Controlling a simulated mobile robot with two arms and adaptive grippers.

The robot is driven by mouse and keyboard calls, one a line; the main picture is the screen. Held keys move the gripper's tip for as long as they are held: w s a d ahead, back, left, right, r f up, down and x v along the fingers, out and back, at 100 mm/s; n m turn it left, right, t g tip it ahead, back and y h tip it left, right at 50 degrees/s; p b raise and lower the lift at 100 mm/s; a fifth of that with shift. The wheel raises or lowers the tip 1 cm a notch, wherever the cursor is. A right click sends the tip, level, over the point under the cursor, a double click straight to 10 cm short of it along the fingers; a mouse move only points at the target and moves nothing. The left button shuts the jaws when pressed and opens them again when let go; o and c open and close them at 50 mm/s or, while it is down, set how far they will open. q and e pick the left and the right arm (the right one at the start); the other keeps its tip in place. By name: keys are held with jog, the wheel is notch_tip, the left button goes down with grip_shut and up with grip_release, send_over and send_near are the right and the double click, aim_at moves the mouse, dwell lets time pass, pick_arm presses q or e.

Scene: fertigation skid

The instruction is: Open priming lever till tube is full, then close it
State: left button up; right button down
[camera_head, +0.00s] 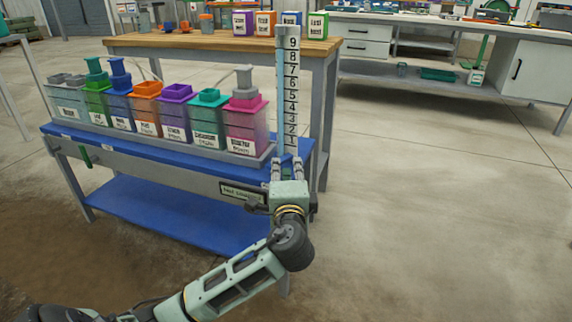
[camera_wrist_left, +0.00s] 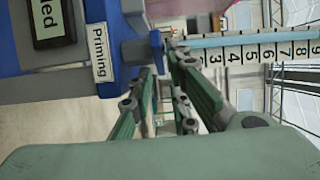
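The tall tube's white scale (camera_head: 287,90), with black numbers, stands upright at the right end of the skid. In the left wrist view the scale (camera_wrist_left: 255,54) lies sideways, with a pale blue strip, seemingly the tube (camera_wrist_left: 230,40), along it. I cannot tell its liquid level. A "Priming" label (camera_wrist_left: 100,52) sits on the blue skid frame, beside a grey-blue block (camera_wrist_left: 142,52) that looks like the priming lever. My left gripper (camera_head: 287,168) is at the tube's foot. Its fingers (camera_wrist_left: 165,75) are apart, with tips close to the block; contact is unclear. My right gripper is out of view.
Several coloured tanks (camera_head: 162,115) stand in a row on the blue skid (camera_head: 60,131). A sign (camera_head: 242,193) hangs on its front edge. A wooden-topped table (camera_head: 180,40) with labelled boxes stands behind. Floor to the right is clear (camera_head: 430,180).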

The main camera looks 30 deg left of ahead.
aim_at(286, 161)
pick_arm(q)
jog(key=shift+b+x, duration=0.7)
jog(key=shift+x, duration=1.5)
jog(key=shift+c, duration=0.3)
grip_shut()
